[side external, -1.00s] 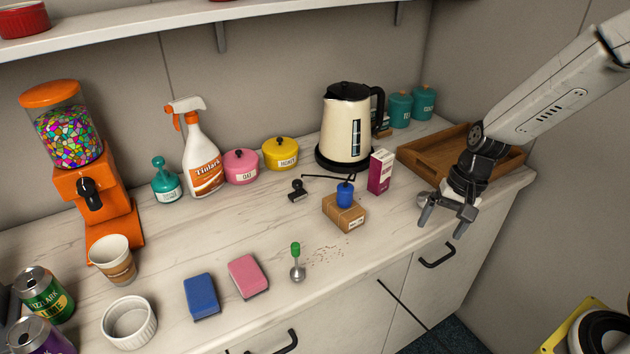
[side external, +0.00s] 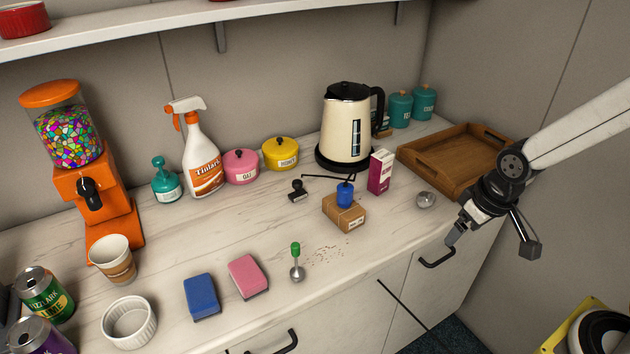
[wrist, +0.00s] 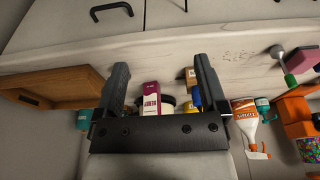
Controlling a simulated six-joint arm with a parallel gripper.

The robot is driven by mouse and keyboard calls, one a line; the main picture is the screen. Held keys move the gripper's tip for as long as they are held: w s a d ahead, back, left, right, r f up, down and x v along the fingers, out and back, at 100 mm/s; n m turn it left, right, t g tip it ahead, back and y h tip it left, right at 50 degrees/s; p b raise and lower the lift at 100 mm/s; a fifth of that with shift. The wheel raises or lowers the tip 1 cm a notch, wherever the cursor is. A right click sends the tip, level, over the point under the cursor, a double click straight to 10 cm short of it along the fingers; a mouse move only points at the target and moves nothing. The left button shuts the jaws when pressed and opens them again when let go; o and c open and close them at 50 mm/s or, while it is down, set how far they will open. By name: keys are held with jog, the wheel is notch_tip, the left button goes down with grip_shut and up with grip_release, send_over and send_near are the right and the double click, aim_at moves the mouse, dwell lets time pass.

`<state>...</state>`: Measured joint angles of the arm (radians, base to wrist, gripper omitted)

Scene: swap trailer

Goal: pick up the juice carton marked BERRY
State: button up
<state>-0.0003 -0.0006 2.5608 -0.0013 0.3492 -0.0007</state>
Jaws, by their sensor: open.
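The small magenta and white juice carton (side external: 381,172) stands upright on the counter, right of the kettle and left of the wooden tray. In the wrist view the carton (wrist: 151,99) shows the word BERRY and appears between my fingers, partly hidden by the gripper body. My gripper (side external: 492,240) is open and empty. It is off the counter's front edge, to the right of and well apart from the carton. The open fingers also show in the wrist view (wrist: 160,66).
A cardboard box (side external: 343,213) with a blue item on top stands left of the carton. The cream kettle (side external: 340,125) is behind it. A shiny round object (side external: 426,200) lies to its right. The wooden tray (side external: 420,165) is at the back right. A drawer handle (side external: 437,260) juts below.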

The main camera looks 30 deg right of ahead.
dwell(0.4)
jog(key=shift+o, duration=0.6)
jog(key=n+t+y, duration=0.2)
jog(key=t, duration=0.8)
send_near(386, 155)
jog(key=w+f, duration=0.2)
jog(key=shift+w+a+f, duration=0.15)
jog(key=shift+w+a, duration=0.2)
jog(key=shift+w+d+t+y, duration=0.15)
jog(key=shift+w+t+y, duration=0.2)
jog(key=shift+w, duration=0.4)
jog(key=shift+w+f, duration=0.1)
